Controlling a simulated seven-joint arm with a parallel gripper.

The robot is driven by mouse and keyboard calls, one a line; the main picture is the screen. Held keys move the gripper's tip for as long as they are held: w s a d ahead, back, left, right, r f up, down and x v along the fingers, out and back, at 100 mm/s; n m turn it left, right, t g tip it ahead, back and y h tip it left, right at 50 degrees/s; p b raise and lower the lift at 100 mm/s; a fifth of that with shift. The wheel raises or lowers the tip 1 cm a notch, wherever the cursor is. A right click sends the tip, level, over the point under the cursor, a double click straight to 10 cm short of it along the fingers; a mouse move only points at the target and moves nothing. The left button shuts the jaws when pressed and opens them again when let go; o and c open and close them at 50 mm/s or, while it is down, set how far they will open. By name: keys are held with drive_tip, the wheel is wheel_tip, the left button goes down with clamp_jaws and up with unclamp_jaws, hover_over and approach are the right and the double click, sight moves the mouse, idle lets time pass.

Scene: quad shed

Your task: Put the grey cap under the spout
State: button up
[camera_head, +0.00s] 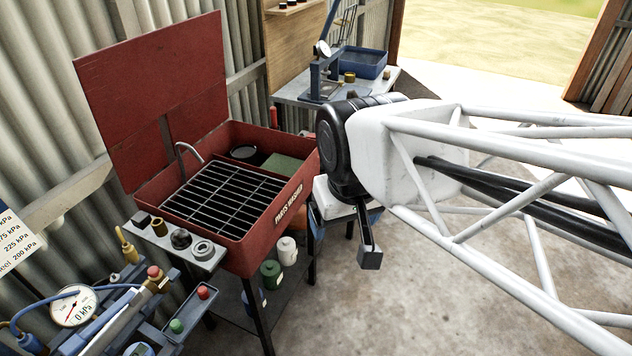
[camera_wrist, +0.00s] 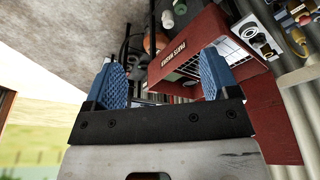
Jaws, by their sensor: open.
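A grey ring-shaped part (camera_head: 203,250), which looks like the grey cap, sits at the right end of a small metal side shelf (camera_head: 150,236) on the parts washer. The curved spout (camera_head: 187,148) rises at the back left of the red parts washer (camera_head: 250,232), over its black grate (camera_head: 225,195). In the head view my gripper (camera_head: 369,258) hangs to the right of the washer, well away from the cap, partly hidden by my arm. In the wrist view my gripper (camera_wrist: 161,75) has its two blue fingers wide apart with nothing held between them; the washer (camera_wrist: 200,50) lies beyond.
Beside the ring on the shelf are a black dome (camera_head: 181,238), a brass-coloured part (camera_head: 159,226) and a black block (camera_head: 140,218). The washer's red lid (camera_head: 150,90) stands open behind. A gauge bench (camera_head: 120,315) is front left. A workbench (camera_head: 290,90) stands behind. Floor at right is clear.

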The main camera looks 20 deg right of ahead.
drive_tip(key=c, duration=0.3)
drive_tip(key=shift+c, duration=0.2)
drive_tip(key=m+g+y, duration=0.4)
drive_tip(key=m+g, duration=0.1)
drive_tip(key=m, duration=0.6)
hover_over(180, 238)
drive_tip(key=w+d, duration=0.2)
drive_tip(key=w, duration=0.2)
wheel_tip(180, 238, down, 18)
drive_tip(key=shift+s, duration=0.2)
drive_tip(key=shift+f, duration=0.1)
